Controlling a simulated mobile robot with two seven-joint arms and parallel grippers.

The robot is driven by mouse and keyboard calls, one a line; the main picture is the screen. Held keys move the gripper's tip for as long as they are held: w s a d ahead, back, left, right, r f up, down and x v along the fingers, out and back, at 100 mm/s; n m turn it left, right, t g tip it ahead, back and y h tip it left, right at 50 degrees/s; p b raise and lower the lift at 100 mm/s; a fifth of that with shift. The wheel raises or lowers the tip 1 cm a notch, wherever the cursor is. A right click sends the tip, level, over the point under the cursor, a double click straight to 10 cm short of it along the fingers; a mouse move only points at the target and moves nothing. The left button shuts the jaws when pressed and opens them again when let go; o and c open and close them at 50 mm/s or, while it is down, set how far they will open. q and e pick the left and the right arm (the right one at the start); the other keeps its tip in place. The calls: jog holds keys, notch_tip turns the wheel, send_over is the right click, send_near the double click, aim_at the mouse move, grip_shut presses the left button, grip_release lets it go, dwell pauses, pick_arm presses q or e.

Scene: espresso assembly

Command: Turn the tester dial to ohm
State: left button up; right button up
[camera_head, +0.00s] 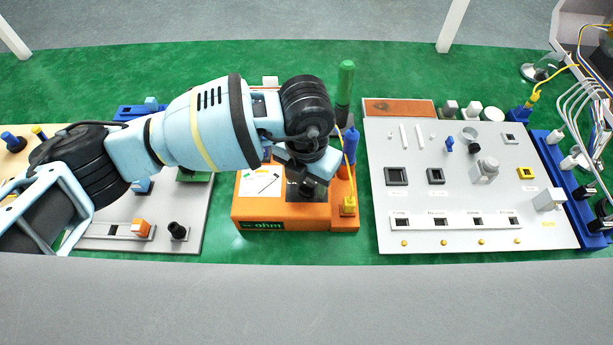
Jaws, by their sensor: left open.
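The orange tester (225,215) sits on the green table in the middle of the camera_head view. Its front face carries a dark green panel reading "ohm" (263,225). My left gripper (305,183) reaches over the tester from the left and points down at a dark part on its top. It is open. The dial itself is mostly hidden under the gripper, so I cannot tell its setting or whether the fingers touch it. My right gripper is not in view.
A light grey panel (420,180) with sockets and small parts lies to the right. A blue rack (565,170) with cables stands beyond it. A grey board (205,225) lies to the left. A green-handled tool (345,80) stands behind the tester.

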pick_arm(q)
jog(key=shift+c, duration=0.9)
jog(key=c, duration=0.8)
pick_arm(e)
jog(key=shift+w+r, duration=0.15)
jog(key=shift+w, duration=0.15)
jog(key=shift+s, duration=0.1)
